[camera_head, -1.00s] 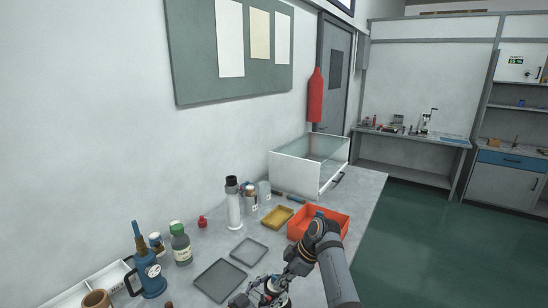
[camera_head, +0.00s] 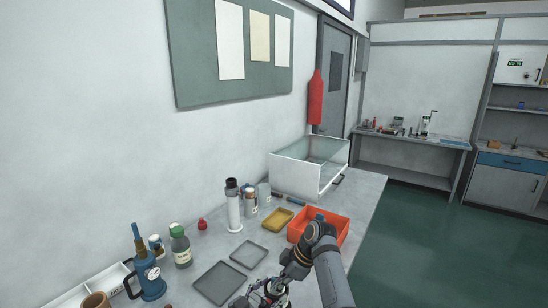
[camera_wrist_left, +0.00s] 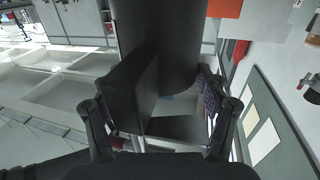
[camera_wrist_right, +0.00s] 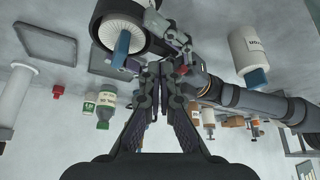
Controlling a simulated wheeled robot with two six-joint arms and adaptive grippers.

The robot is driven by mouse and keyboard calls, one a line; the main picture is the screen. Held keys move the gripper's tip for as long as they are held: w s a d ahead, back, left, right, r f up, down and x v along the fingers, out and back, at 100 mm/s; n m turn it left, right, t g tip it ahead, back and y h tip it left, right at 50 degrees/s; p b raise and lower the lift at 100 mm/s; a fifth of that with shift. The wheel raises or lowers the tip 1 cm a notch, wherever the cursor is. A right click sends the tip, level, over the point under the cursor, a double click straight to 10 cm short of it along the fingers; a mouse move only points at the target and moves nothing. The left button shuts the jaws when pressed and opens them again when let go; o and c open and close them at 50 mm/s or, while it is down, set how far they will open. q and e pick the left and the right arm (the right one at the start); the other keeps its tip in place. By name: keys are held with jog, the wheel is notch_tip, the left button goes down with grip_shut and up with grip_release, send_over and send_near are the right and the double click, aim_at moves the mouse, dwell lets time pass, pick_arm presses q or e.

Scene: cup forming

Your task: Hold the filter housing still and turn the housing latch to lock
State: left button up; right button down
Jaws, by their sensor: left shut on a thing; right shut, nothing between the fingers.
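The filter housing (camera_wrist_right: 103,28) shows at the upper left of the right wrist view as a dark cylinder with a white ribbed inner part. A blue latch tab (camera_wrist_right: 122,48) sticks out from its end. In the left wrist view the housing's dark body (camera_wrist_left: 158,40) fills the upper middle, and my left gripper (camera_wrist_left: 162,112) is shut on it. My right gripper (camera_wrist_right: 160,76) is shut and empty, fingertips together, beside the housing and apart from the blue tab. In the head view my right gripper (camera_head: 275,286) is small at the bottom edge, where the housing is mostly hidden.
Grey trays (camera_head: 220,282), a yellow tray (camera_head: 277,218) and an orange bin (camera_head: 336,228) stand nearby. A green-capped bottle (camera_head: 181,248) and a blue pump vessel (camera_head: 149,278) are at the left.

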jog(key=shift+s, duration=0.3)
dwell(0.4)
jog(key=shift+s, duration=0.75)
jog(key=shift+s+a, duration=0.1)
jog(key=shift+s, duration=0.2)
notch_tip(320, 180, up, 6)
jog(key=shift+s+d, duration=0.15)
jog(key=shift+d, duration=0.2)
dwell(0.6)
